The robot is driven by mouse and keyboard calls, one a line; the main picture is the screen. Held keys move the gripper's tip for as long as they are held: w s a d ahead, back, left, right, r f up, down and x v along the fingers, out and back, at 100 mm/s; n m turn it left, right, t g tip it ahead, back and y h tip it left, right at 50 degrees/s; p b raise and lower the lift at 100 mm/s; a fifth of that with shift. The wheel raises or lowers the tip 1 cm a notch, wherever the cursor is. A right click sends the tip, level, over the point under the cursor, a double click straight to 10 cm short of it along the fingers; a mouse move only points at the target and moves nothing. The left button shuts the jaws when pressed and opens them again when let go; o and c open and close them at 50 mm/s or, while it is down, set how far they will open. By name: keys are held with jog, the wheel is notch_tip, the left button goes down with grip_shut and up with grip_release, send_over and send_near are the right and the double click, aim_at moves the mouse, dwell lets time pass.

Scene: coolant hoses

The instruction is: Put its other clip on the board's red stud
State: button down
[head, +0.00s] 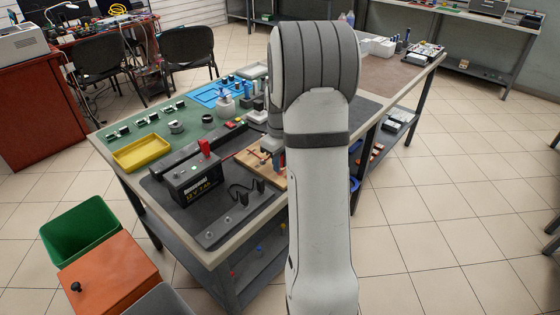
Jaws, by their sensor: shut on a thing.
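A black battery (193,181) stands on the dark mat of the bench. A red clip (205,148) sits upright on its top, and a thin red lead (231,154) runs from there to the right towards the wooden board (256,163). My gripper (274,156) is low over this board, largely hidden by my own arm. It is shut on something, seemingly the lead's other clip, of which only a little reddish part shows. The red stud cannot be made out; whether the held clip touches it, I cannot tell.
Black cables (246,191) lie in front of the board, near a dark plate with round studs (228,220). A yellow tray (142,153), a blue tray (215,94) and several small parts lie on the green mat behind. My arm blocks the bench's right side.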

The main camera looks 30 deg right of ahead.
jog(key=shift+f, duration=0.25)
jog(key=shift+f, duration=0.55)
dwell(1.1)
jog(key=c, duration=0.9)
grip_release()
jog(key=shift+c, duration=0.2)
jog(key=shift+r, duration=0.15)
notch_tip(320, 180, up, 9)
jog(key=p, duration=0.6)
